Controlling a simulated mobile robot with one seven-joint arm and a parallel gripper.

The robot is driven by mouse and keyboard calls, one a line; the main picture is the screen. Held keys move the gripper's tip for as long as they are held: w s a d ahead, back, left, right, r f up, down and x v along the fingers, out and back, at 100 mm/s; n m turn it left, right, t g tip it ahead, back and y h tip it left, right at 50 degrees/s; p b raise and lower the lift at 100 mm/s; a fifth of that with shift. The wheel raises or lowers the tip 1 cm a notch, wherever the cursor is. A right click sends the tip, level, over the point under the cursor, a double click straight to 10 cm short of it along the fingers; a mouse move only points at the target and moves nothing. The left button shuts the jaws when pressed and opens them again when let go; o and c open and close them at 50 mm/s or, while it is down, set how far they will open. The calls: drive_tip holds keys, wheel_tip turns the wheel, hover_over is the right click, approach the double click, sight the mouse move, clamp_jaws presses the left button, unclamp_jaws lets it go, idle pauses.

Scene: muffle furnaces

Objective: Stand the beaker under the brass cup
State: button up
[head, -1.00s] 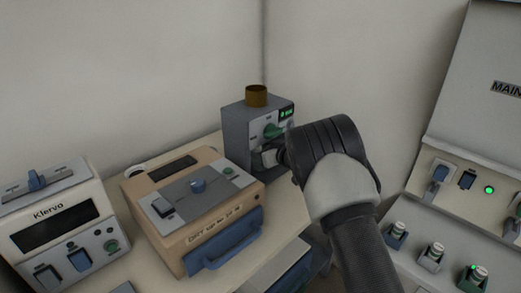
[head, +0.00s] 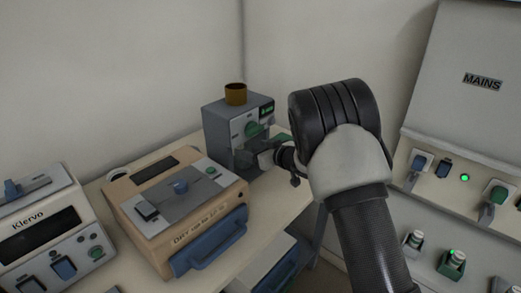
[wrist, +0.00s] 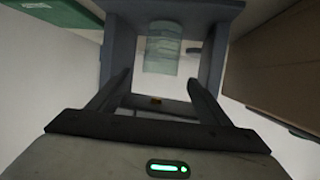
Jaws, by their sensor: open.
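The brass cup (head: 235,94) sits on top of a grey dispenser-like unit (head: 222,118) with a green knob and a small green display, at the back of the bench. The clear glass beaker (wrist: 160,48) shows in the wrist view, inside the grey frame of the unit's front bay. It is hard to make out in the head view. My gripper (head: 262,158) is in front of that bay. In the wrist view my gripper (wrist: 160,82) is open, its fingers spread apart with a gap on both sides of the beaker. The beaker's contact with the bay floor is unclear.
A tan furnace (head: 180,215) with a blue handle stands close to the left of the grey unit. A white Klervo unit (head: 45,230) is farther left. A mains panel (head: 470,140) with switches is at right. Some bare bench (head: 275,190) shows right of the tan furnace.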

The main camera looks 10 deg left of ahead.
drive_tip(key=s+d+r+m+t+h, duration=0.2)
drive_tip(key=d+r+h, duration=0.1)
drive_tip(key=d+r, duration=0.5)
drive_tip(key=s+d+r+m+t+h, duration=0.1)
drive_tip(key=d+r+m+h, duration=0.15)
drive_tip(key=d+r, duration=0.6)
drive_tip(key=s+d+r+m+h, duration=0.35)
drive_tip(key=s+d, duration=0.45)
drive_tip(key=d, duration=0.3)
drive_tip(key=s+d+f+g, duration=0.1)
drive_tip(key=s+g, duration=0.1)
drive_tip(key=s, duration=0.8)
drive_tip(key=s+d+f+m+g+h, duration=0.1)
drive_tip(key=s+g, duration=0.1)
drive_tip(key=s, duration=0.8)
drive_tip(key=s+d+f+g, duration=0.1)
drive_tip(key=s+d+g, duration=0.1)
drive_tip(key=s, duration=0.9)
drive_tip(key=shift+m+g, duration=0.3)
drive_tip(key=shift+g, duration=0.1)
